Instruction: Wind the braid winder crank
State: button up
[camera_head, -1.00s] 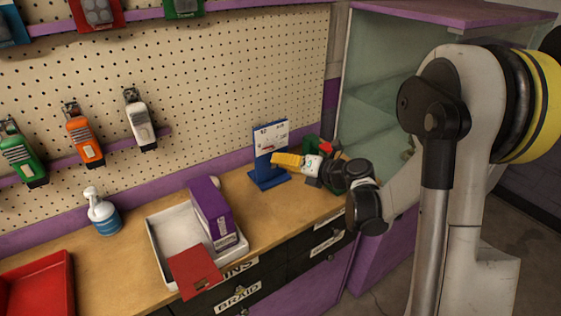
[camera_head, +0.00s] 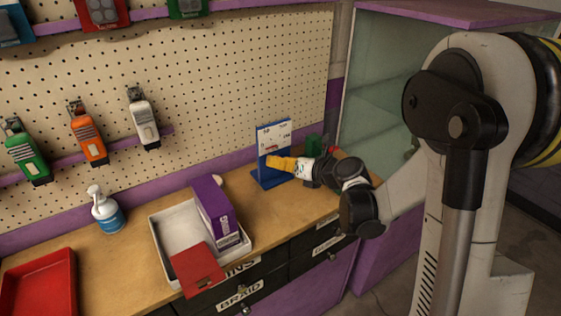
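My gripper (camera_head: 279,163), with yellow fingers, is at the right end of the workbench, in front of the blue stand with a white card (camera_head: 273,138). Its fingers overlap the lower part of the card in the picture; I cannot tell whether they touch it. A dark green piece (camera_head: 313,144) with a little red beside it shows behind my wrist, and may be the braid winder. Most of it is hidden by my arm. I cannot make out a crank. The gap between the fingers is too small to see.
A white tray (camera_head: 161,250) holds a purple box (camera_head: 215,212), with a red card (camera_head: 197,268) over its front edge. A pump bottle (camera_head: 106,212) and a red tray (camera_head: 38,290) stand left. Drawers are below; a glass cabinet (camera_head: 376,95) stands right. Bench between tray and stand is mostly clear.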

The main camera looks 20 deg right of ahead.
jog(key=v, duration=1.2)
